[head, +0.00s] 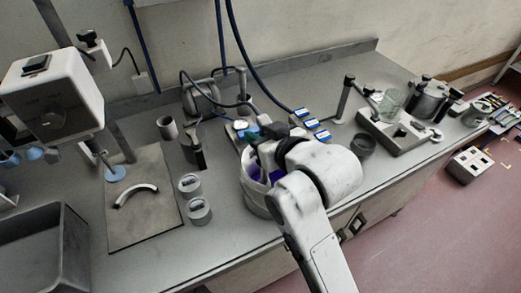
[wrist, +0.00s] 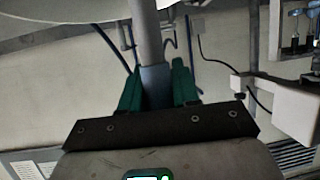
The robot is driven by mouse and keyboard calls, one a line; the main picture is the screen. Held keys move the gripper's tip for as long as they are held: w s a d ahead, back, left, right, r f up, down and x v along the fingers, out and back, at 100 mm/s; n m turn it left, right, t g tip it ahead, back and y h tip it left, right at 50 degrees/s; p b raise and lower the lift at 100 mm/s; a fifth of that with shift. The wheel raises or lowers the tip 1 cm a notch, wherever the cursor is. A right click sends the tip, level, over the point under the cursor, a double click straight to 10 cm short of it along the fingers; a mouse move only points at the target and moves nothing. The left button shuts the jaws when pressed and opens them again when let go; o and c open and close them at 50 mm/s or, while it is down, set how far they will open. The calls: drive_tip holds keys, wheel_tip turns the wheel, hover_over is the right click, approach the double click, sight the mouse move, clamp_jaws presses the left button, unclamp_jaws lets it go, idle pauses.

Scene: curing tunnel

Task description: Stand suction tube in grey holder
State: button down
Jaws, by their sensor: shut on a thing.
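My gripper (wrist: 156,85) shows in the wrist view with its green fingers shut on a grey tube (wrist: 147,35), whose part between the fingers is blue-grey. The tube runs up out of the frame, so its far end is hidden. In the head view my gripper (head: 251,136) is over the middle of the bench, mostly behind my arm, and I cannot make out the tube there. A dark grey open cup (head: 363,145) stands right of my gripper and a lighter grey cup (head: 167,127) stands to the left. I cannot tell which is the grey holder.
A white bucket (head: 252,195) with purple contents stands beside my arm. Blue-labelled boxes (head: 311,124), a metal tray (head: 392,139) and a steel pot (head: 428,98) are to the right. A mat with a curved grey piece (head: 136,193) and two round tins (head: 199,210) are left.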

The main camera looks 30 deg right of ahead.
sight(268, 123)
wheel_tip(268, 123, up, 4)
drive_tip(key=shift+r+p, duration=0.2)
drive_tip(key=shift+p, duration=0.4)
wheel_tip(268, 123, up, 5)
drive_tip(key=p, duration=0.5)
